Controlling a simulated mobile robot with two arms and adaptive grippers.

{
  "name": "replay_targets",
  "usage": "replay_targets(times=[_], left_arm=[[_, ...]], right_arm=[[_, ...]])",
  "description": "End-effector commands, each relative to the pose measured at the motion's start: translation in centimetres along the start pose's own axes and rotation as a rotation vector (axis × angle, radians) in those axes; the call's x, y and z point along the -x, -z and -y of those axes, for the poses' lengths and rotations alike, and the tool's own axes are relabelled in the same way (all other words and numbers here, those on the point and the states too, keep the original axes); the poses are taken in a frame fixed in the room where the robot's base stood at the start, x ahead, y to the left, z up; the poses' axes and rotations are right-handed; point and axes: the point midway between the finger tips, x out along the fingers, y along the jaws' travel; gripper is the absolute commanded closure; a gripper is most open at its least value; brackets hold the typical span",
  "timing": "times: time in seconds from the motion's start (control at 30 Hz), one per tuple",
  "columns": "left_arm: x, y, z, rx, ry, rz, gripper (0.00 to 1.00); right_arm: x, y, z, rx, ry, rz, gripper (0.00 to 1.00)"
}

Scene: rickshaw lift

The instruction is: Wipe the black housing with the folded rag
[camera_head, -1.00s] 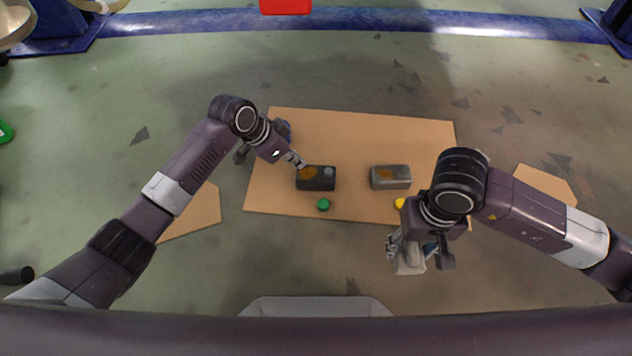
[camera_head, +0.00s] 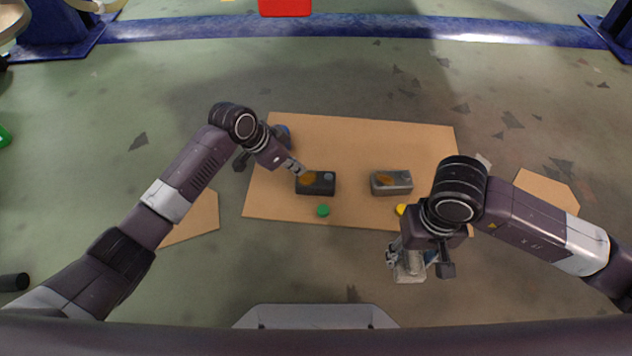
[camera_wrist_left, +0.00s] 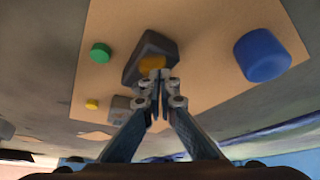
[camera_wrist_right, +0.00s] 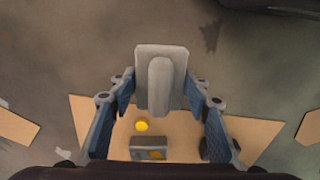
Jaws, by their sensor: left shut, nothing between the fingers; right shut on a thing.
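The black housing (camera_head: 318,188) lies on the tan board, with an orange-brown patch (camera_head: 307,178) and a small grey spot on its top. My left gripper (camera_head: 302,172) is shut and empty, its tips at the housing's upper left edge. In the left wrist view the shut tips (camera_wrist_left: 158,76) overlap the black housing (camera_wrist_left: 146,50); I cannot tell whether they touch. My right gripper (camera_head: 408,258) is off the board's front edge, shut on a pale grey folded piece with a raised ridge, apparently the rag (camera_wrist_right: 160,78). It is well away from the black housing.
A grey housing (camera_head: 391,188) with an orange-brown patch stands right of the black one on the board (camera_head: 350,135). A green knob (camera_head: 323,211) and a yellow knob (camera_head: 401,210) sit near the front edge. A blue cylinder (camera_wrist_left: 262,56) stands behind my left gripper.

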Motion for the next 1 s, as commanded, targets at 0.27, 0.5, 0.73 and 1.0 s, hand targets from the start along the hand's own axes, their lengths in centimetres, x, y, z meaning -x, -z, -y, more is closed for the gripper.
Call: replay_targets(times=[0.27, 0.5, 0.73, 1.0], left_arm=[[-0.01, 0.0, -0.01, 0.0, 0.0, 0.0, 1.0], [-0.02, -0.01, -0.01, 0.0, 0.0, 0.0, 1.0], [-0.31, -0.17, -0.02, 0.0, -0.001, 0.0, 1.0], [-0.79, -0.42, -0.02, 0.0, 0.0, 0.0, 1.0]], right_arm=[[0.01, 0.0, 0.01, 0.0, 0.0, 0.0, 0.75], [0.0, 0.0, 0.01, 0.0, 0.0, 0.0, 0.75], [-0.14, 0.0, 0.0, 0.0, 0.0, 0.0, 0.75], [-0.33, 0.0, 0.0, 0.0, 0.0, 0.0, 0.75]])
